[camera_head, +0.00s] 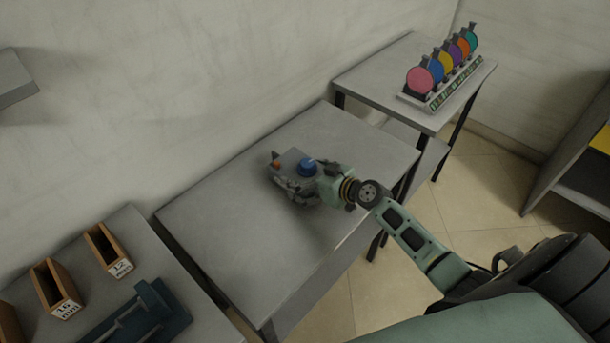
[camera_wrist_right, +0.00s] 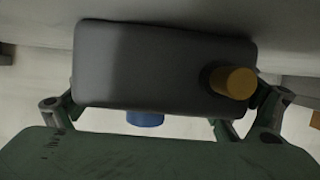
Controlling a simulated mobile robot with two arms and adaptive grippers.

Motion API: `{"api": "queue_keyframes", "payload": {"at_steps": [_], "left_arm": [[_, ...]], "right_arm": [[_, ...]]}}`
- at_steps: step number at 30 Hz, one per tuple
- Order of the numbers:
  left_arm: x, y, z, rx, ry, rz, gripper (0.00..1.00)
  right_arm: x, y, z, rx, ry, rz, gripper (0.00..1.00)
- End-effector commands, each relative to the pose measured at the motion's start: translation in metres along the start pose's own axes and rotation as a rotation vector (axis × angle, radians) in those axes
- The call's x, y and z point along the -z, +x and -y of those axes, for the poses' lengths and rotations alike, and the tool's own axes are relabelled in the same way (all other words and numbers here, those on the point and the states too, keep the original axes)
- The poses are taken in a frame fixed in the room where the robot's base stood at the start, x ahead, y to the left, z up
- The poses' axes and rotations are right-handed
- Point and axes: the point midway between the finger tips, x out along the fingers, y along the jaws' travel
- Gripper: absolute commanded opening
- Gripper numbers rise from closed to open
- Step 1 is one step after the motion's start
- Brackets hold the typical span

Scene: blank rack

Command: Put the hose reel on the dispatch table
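My right gripper (camera_head: 306,188) is over the middle grey table (camera_head: 220,228). A grey box-shaped thing (camera_head: 290,161) with a blue knob and an orange knob is at its fingers. In the right wrist view this grey thing (camera_wrist_right: 160,65) spans the space between the two fingers (camera_wrist_right: 165,112), which lie against its sides. A shadow shows on the table by the gripper; whether the thing touches the tabletop I cannot tell. I cannot tell whether this thing is the hose reel. No table is marked as the dispatch table. My left gripper is out of view.
A far table (camera_head: 372,82) bears a rack (camera_head: 437,100) of several coloured discs. At the lower left, another table (camera_head: 142,240) holds wooden boxes (camera_head: 108,250) with number labels and a dark blue fixture (camera_head: 150,312). The middle table's left part is bare. A shelf (camera_head: 572,188) stands at right.

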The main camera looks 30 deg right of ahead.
Motion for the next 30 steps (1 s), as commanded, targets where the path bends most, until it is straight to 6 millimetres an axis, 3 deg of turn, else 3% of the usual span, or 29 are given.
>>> {"api": "queue_keyframes", "payload": {"at_steps": [16, 30], "left_arm": [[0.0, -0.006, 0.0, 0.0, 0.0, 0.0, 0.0], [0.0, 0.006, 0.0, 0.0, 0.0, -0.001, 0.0]], "right_arm": [[0.003, -0.004, 0.0, 0.0, 0.0, 0.002, 1.0], [0.0, -0.091, 0.001, 0.003, -0.003, 0.004, 1.0]]}}
